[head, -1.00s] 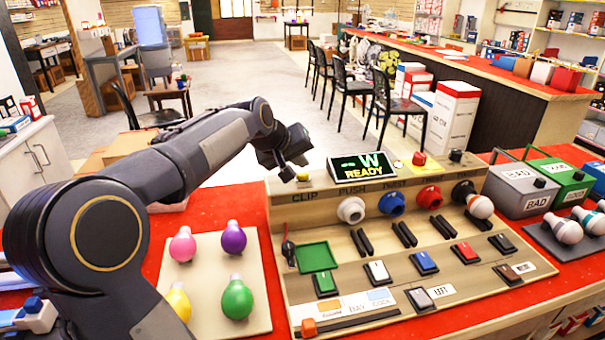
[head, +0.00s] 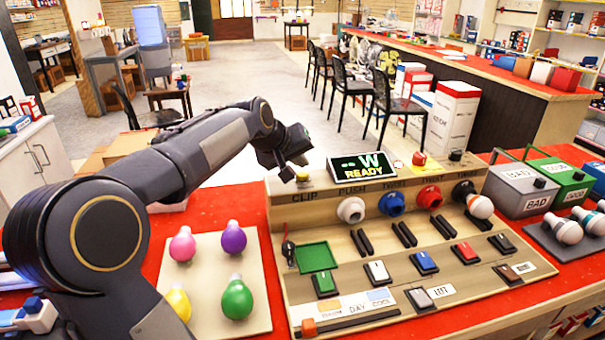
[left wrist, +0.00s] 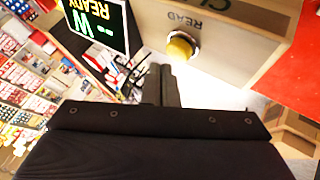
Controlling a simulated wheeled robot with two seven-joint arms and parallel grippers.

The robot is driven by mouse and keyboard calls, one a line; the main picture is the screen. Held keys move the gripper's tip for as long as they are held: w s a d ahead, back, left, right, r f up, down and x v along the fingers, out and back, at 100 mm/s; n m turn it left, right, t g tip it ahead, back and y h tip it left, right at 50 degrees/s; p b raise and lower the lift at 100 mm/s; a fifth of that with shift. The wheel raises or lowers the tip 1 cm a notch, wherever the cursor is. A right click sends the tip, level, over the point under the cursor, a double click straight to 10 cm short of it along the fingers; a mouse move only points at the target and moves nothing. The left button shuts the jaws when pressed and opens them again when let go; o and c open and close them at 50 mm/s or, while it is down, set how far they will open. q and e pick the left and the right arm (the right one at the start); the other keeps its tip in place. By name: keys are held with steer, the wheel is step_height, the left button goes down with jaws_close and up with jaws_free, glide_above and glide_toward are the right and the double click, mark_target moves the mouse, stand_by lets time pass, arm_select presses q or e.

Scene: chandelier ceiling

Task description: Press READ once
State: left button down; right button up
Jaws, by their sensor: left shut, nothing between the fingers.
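The yellow READ button (left wrist: 182,46) sits in a pale metal ring on the wooden test bench, beside the printed word READ. It also shows in the head view, as a small yellow spot (head: 302,177) at the bench's back left corner. My left gripper (left wrist: 160,72) is shut and empty. Its fingertips are close to the button in the wrist view, below and left of it; I cannot tell whether they touch. In the head view the left gripper (head: 287,175) is just left of the button. The display (head: 361,166) reads "-- W READY". My right gripper is not in view.
The bench panel (head: 330,212) carries several sockets and switches. A board (head: 208,268) with several coloured bulbs lies left of it. Grey BAD (head: 520,190) and green GOOD (head: 562,180) boxes stand at the right. A red button (head: 419,159) is right of the display.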

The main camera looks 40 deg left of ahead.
mark_target(300, 176)
arm_select(q)
steer(key=shift+f, duration=0.15)
steer(key=shift+f, duration=0.3)
steer(key=shift+f+b, duration=0.45)
steer(key=shift+b, duration=0.15)
stand_by(0.5)
steer(key=shift+r, duration=0.1)
steer(key=shift+r+p, duration=0.8)
steer(key=shift+p, duration=0.05)
step_height(300, 176, up, 5)
steer(key=p, duration=0.4)
steer(key=shift+r+p, duration=0.1)
steer(key=shift+p, duration=0.25)
